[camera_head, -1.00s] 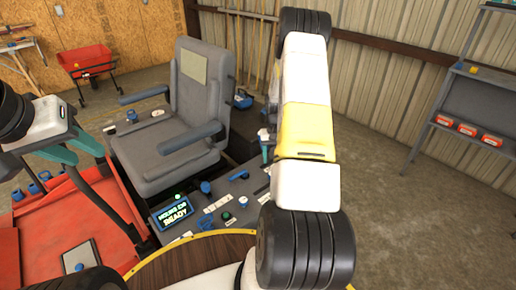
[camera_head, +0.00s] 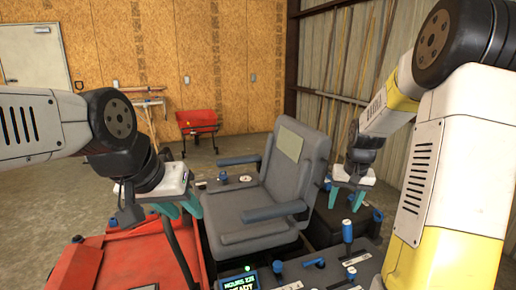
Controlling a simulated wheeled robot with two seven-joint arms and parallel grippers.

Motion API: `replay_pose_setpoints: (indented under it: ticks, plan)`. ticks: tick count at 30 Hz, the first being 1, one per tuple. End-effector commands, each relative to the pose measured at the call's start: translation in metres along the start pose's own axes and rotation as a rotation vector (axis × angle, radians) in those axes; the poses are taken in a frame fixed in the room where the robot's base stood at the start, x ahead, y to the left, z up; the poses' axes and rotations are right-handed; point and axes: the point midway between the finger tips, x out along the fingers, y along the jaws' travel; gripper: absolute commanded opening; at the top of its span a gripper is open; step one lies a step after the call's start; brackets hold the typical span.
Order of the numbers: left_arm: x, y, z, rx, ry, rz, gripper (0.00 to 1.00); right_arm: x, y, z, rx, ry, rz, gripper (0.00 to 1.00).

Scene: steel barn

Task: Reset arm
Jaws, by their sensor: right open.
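My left gripper (camera_head: 155,212) hangs at the end of the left arm, over the red bodywork and to the left of the seat. Its teal fingers are spread apart and nothing shows between them. My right gripper (camera_head: 349,198) points down just right of the seat, above the side console. Its teal fingers are apart and empty. The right arm rises along the right side of the picture and bends down to the gripper.
Control levers (camera_head: 347,237) and a lit display (camera_head: 238,283) are in front. The red bodywork (camera_head: 132,262) lies lower left. A red cart (camera_head: 198,122) stands behind on open floor.

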Motion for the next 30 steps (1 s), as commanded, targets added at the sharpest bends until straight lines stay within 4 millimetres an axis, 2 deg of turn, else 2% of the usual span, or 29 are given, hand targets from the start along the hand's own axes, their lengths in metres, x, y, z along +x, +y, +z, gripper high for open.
replay_pose_setpoints:
  ticks: [1, 6, 12, 18, 21, 25, 30]
  plan:
    - [0.000, 0.000, 0.000, 0.000, 0.000, 0.000, 0.36, -0.027, -0.012, 0.010, -0.019, 0.031, -0.013, 0.55]
    - [0.000, 0.000, 0.000, 0.000, 0.000, 0.000, 0.36, -0.095, -0.044, 0.056, -0.078, 0.110, -0.060, 0.55]
    - [0.000, 0.000, 0.000, 0.000, 0.000, 0.000, 0.36, -0.152, -0.070, 0.123, -0.153, 0.201, -0.119, 0.55]
    - [0.000, 0.000, 0.000, 0.000, 0.000, 0.000, 0.36, -0.177, -0.083, 0.182, -0.213, 0.270, -0.169, 0.55]
    - [0.000, 0.000, 0.000, 0.000, 0.000, 0.000, 0.36, -0.181, -0.086, 0.199, -0.231, 0.289, -0.183, 0.55]
    - [0.000, 0.000, 0.000, 0.000, 0.000, 0.000, 0.36, -0.183, -0.087, 0.209, -0.242, 0.298, -0.192, 0.55]
    - [0.000, 0.000, 0.000, 0.000, 0.000, 0.000, 0.36, -0.183, -0.087, 0.210, -0.243, 0.299, -0.192, 0.55]
